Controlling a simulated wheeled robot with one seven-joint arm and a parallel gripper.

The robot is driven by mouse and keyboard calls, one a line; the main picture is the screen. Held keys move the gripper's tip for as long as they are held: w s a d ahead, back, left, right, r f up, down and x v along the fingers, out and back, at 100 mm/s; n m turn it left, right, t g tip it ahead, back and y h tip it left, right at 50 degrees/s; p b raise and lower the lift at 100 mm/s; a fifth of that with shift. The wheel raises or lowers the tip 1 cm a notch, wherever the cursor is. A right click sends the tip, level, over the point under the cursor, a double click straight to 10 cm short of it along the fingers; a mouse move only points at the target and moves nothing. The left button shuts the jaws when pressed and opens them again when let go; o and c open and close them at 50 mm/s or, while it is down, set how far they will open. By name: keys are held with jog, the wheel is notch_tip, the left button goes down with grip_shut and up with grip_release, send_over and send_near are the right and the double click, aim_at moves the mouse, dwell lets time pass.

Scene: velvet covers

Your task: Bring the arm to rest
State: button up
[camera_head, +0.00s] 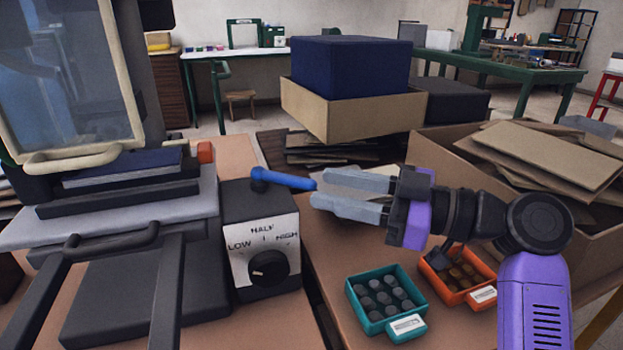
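My gripper (320,188) is in the middle of the view, pointing left from my purple and black arm. Its two grey fingers are apart with a gap between them. A blue lever (285,179) sticks out to the right from the top of a dark control box. The lever's free end is right at my fingertips; I cannot tell whether they touch it. The control box (240,205) has a white front plate marked LOW, HALF and HIGH, with a black knob (269,266).
A press (130,210) with a raised framed panel stands left. A teal tray (388,330) of dark discs and an orange tray (436,283) lie below my gripper. A cardboard box (600,215) stands right, behind my arm. A box with a blue block (350,65) is behind.

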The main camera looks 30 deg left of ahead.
jog(key=shift+w+d, duration=0.2)
jog(key=shift+d, duration=0.9)
